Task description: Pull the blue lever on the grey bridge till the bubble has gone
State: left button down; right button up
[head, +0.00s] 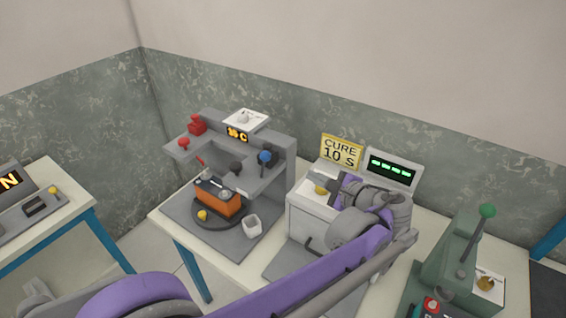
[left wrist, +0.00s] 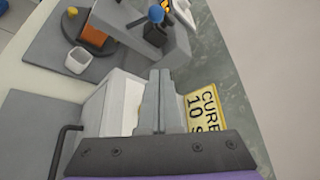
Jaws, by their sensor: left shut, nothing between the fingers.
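The grey bridge (head: 286,150) stands over a round dark turntable on the left part of the table. The blue lever (head: 264,157) has a round blue knob and sits at the bridge's right front; the knob also shows at the top of the left wrist view (left wrist: 156,13). An orange battery (head: 222,204) with a dark top sits under the bridge. I cannot make out a bubble. My left gripper (head: 340,183) is shut and empty over the white cure box, to the right of the lever and apart from it. Its fingers (left wrist: 157,100) show together in the left wrist view. My right gripper is not in view.
The white cure box (head: 306,216) has a yellow knob, a "CURE 10 S" sign (head: 341,151) and a green-lit display (head: 390,167). A white cup (head: 252,226) stands near the turntable. A green press (head: 457,262) stands at the right. Red knobs (head: 197,124) top the bridge's left.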

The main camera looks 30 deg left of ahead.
aim_at(263, 160)
pick_arm(q)
jog(key=w+a, duration=0.1)
jog(key=a, duration=0.2)
jog(key=w+a+f+p, duration=0.1)
jog(key=a, duration=0.6)
jog(key=shift+w+a+f, duration=0.3)
jog(key=shift+w+a, duration=0.05)
jog(key=shift+w, duration=0.05)
jog(key=shift+s+a+r, duration=0.15)
jog(key=shift+s+a, duration=0.05)
jog(key=shift+a, duration=0.1)
jog(key=shift+s+r+n+t, duration=0.2)
jog(key=shift+s+n+t, duration=0.3)
jog(key=shift+n+t, duration=0.15)
jog(key=s+n+t, duration=0.1)
jog(key=s+n+t+y, duration=0.1)
jog(key=n, duration=0.1)
jog(key=shift+s+a+r, duration=0.1)
jog(key=shift+s+r, duration=0.1)
jog(key=shift+s, duration=0.05)
jog(key=shift+s+g+y, duration=0.25)
jog(key=shift+s+y, duration=0.05)
jog(key=shift+s, duration=0.25)
jog(key=shift+s+f, duration=0.1)
jog(key=shift+s, duration=0.1)
dwell(0.8)
jog(key=shift+w, duration=0.1)
